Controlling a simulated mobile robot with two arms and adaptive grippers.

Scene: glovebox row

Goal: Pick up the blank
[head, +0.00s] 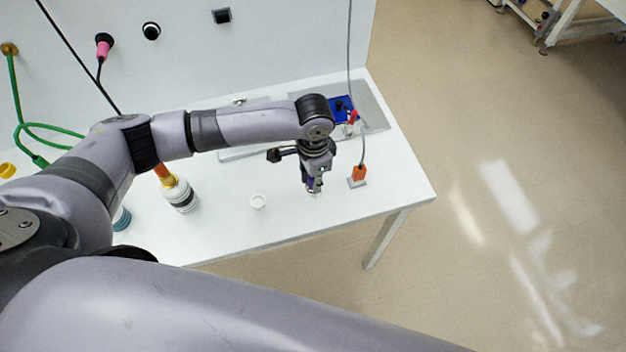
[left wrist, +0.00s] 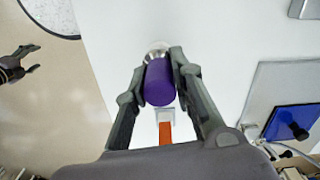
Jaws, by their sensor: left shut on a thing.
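My left gripper (left wrist: 162,75) is shut on a purple cylinder with a shiny metal end, which I take to be the blank (left wrist: 159,84). One finger lies on each side of it. In the head view the left gripper (head: 314,188) points down over the white table near its front edge, and only a small purple part of the blank (head: 312,183) shows. I cannot tell whether the blank touches the table. A dark gripper, seemingly my right one (left wrist: 14,66), shows small at the left of the left wrist view, over the floor.
An orange-topped plug (head: 358,174) on a cable stands just right of the left gripper. A blue block (head: 343,105) sits on a grey plate (head: 372,112) behind.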

